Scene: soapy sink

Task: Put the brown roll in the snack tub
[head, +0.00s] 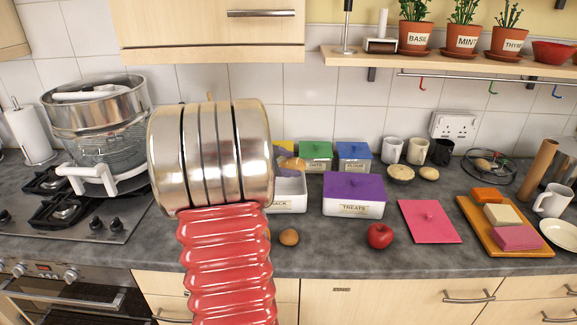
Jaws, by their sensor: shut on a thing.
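The snack tub (292,190) is a white, open-topped box on the counter, with its left part and some of its label hidden behind my arm. My gripper (283,153) shows only in part, as a yellowish piece to the right of the big metal arm section. It is shut on the brown roll (292,164), which shows above the tub's opening at its back. Most of the gripper is hidden, and I cannot tell whether the roll touches the tub.
A purple-lidded treats tub (353,193) stands right of the snack tub. A brown egg-shaped thing (289,237) and a red apple (380,235) lie in front. A pink lid (430,221) lies flat. Green-lidded (316,155) and blue-lidded (354,156) tubs stand behind.

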